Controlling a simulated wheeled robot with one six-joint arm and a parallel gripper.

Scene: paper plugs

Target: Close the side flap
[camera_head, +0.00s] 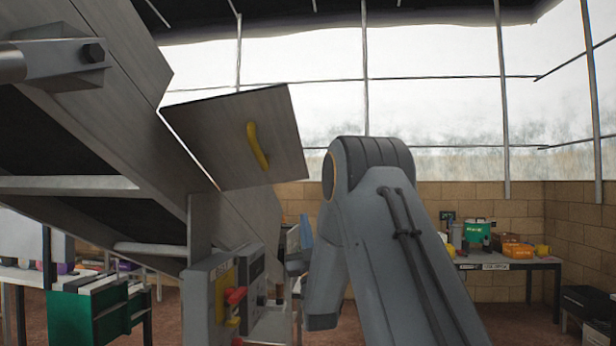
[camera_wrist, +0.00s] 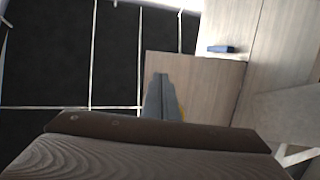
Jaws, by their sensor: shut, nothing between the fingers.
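The side flap (camera_head: 215,120) is a flat grey panel with a curved yellow handle (camera_head: 258,146). In the head view it stands out at an angle from the large grey machine (camera_head: 125,150), swung open. In the wrist view a wood-toned panel that looks like the flap (camera_wrist: 213,82) lies beyond my gripper (camera_wrist: 162,76). A sliver of yellow shows beside the fingers. The fingers are together and empty, pointing toward the panel; I cannot tell whether they touch it. In the head view my arm stands right of the flap, and my gripper cannot be made out clearly.
A control box (camera_head: 212,300) with red and yellow parts stands below the flap. A green crate (camera_head: 100,312) is at lower left. A table (camera_head: 505,264) with several items stands at the back right. A small blue piece (camera_wrist: 221,49) shows beyond the panel.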

